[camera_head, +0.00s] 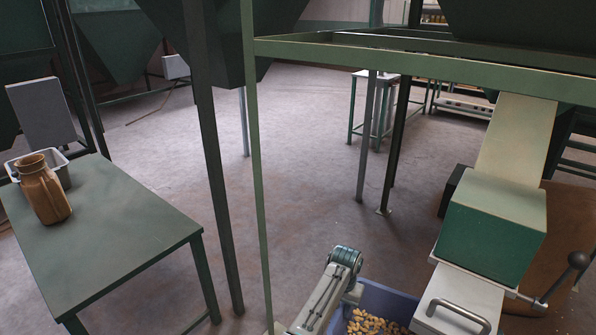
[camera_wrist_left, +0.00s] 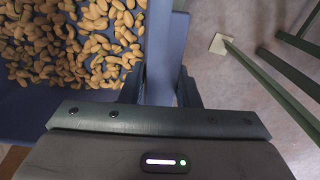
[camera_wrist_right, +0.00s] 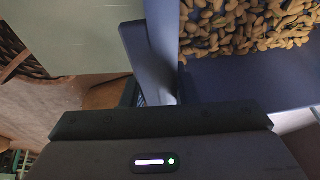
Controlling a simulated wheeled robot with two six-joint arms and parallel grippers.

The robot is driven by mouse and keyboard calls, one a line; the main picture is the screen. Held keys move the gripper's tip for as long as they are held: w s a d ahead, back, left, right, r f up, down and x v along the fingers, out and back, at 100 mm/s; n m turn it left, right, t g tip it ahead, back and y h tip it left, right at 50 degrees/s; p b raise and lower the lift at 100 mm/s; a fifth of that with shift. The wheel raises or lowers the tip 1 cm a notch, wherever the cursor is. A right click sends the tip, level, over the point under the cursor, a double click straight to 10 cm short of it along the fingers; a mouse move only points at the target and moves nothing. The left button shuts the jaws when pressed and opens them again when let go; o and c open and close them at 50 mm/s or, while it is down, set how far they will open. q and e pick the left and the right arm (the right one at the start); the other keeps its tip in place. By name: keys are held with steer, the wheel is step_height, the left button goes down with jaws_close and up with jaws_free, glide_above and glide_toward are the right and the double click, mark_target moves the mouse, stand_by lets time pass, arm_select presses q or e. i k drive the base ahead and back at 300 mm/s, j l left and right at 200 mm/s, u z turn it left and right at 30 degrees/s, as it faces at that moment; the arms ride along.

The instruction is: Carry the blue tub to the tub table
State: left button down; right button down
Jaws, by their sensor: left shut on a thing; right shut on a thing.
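The blue tub (camera_head: 402,294) sits at the bottom of the head view, partly cut off, with tan nuts in it. My left gripper (camera_head: 352,292) is at its left side. In the left wrist view the left gripper (camera_wrist_left: 160,90) is shut on the tub's rim (camera_wrist_left: 161,45). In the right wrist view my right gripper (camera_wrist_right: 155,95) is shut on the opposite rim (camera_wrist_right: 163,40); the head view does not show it. A green table (camera_head: 110,230) stands at left and a small white-topped table (camera_head: 378,75) at the back. I cannot tell which is the tub table.
A brown jug (camera_head: 42,190) and a grey bin (camera_head: 62,165) stand on the green table. A dark post (camera_head: 212,160) and a pale green post (camera_head: 258,180) rise between that table and the tub. A hopper chute (camera_head: 515,140) with a green box (camera_head: 492,235) is at right. Open floor lies mid-room.

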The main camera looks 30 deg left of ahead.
mark_target(96, 251)
steer(key=u, duration=2.05)
steer(key=j, duration=0.1)
